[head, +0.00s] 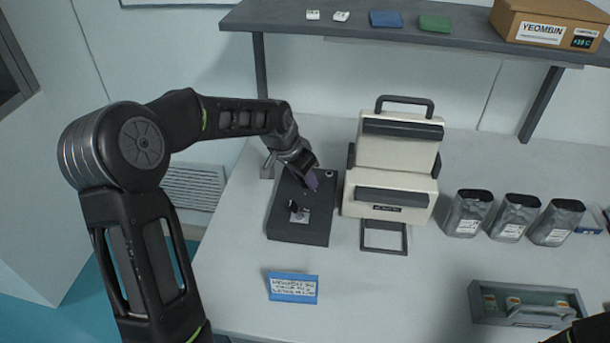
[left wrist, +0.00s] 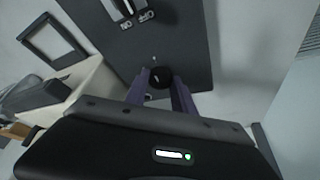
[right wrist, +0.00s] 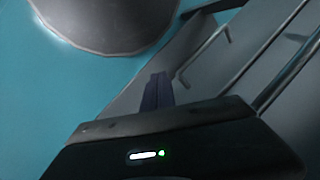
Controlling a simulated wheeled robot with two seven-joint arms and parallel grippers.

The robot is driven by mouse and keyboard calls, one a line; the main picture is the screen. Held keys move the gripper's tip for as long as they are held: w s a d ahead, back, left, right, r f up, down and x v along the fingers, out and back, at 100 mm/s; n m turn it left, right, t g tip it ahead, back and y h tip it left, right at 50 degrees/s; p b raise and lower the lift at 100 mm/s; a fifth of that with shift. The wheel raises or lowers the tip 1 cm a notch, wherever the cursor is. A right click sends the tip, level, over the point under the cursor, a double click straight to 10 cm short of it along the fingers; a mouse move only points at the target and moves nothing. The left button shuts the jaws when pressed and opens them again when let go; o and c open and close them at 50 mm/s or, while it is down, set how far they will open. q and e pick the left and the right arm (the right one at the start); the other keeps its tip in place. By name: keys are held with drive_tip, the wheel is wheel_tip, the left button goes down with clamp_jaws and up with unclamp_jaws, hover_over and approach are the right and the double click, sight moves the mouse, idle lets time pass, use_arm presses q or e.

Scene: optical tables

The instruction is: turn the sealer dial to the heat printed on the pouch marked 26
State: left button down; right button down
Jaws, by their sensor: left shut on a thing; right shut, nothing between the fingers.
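A flat dark control box (head: 288,229) stands on the table, left of the cream sealer (head: 398,155). My left gripper (head: 312,182) reaches down onto its far part. In the left wrist view, the purple fingers (left wrist: 160,88) are shut on a round black knob (left wrist: 160,74), which they partly hide. The knob's setting cannot be read. Three silver pouches (head: 467,213) (head: 514,217) (head: 556,222) stand upright at the right; their labels are too small to read. My right gripper (right wrist: 157,90) is shut and empty, away from the table things.
A blue-edged card (head: 293,287) stands near the table's front. A grey tray (head: 488,316) with small items is at the front right. A shelf (head: 400,31) above holds small blocks and a cardboard box (head: 545,25). The table between card and tray is clear.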

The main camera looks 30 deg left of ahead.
use_arm(q)
drive_tip(key=c, duration=1.1)
unclamp_jaws()
drive_tip(key=shift+o, duration=0.2)
drive_tip(key=shift+r, duration=0.1)
drive_tip(key=b+v, duration=0.1)
drive_tip(key=v, duration=0.6)
drive_tip(key=shift+s+r, duration=0.2)
drive_tip(key=shift+r, duration=0.05)
